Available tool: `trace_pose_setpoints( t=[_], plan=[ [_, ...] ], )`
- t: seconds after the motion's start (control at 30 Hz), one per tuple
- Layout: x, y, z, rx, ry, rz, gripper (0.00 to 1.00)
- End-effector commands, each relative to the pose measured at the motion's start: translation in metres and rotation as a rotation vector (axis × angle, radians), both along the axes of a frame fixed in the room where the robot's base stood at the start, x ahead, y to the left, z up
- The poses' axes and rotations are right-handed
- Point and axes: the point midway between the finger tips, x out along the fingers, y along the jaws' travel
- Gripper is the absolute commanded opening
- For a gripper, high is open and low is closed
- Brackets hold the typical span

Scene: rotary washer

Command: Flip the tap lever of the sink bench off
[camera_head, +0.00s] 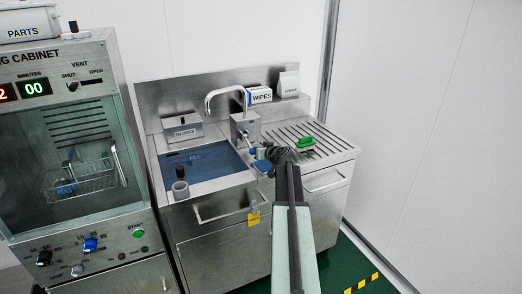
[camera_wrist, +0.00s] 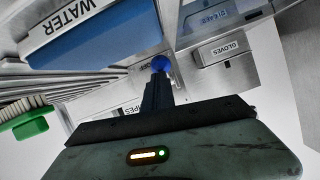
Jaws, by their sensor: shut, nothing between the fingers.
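The sink bench (camera_head: 225,225) stands in the middle of the head view, with a curved metal tap (camera_head: 226,92) over its basin. The tap lever (camera_head: 248,142) sticks out from the metal block at the tap's base and has a blue knob (camera_head: 252,151) at its end. A blue round knob (camera_wrist: 160,63) also shows in the wrist view, just past the fingertips. My gripper (camera_head: 272,155) is shut and empty, to the right of the lever. In the wrist view my gripper (camera_wrist: 158,82) points at the knob; whether they touch I cannot tell.
A green brush (camera_head: 305,142) lies on the ribbed drainboard (camera_head: 325,142). A gloves box (camera_head: 183,130) and a wipes box (camera_head: 260,95) stand at the back. A glass-fronted cabinet (camera_head: 75,150) stands left.

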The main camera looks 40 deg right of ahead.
Motion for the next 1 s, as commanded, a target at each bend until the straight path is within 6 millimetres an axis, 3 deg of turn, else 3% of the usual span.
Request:
trace_pose_setpoints(
  t=[0.03,0.3,1.0],
  plan=[
    [0.001,0.001,-0.009,0.001,-0.001,0.002,0.0],
    [0.004,0.001,-0.021,0.0,0.001,0.002,0.0],
    [0.005,0.001,-0.024,0.0,0.0,0.003,0.0]
  ],
)
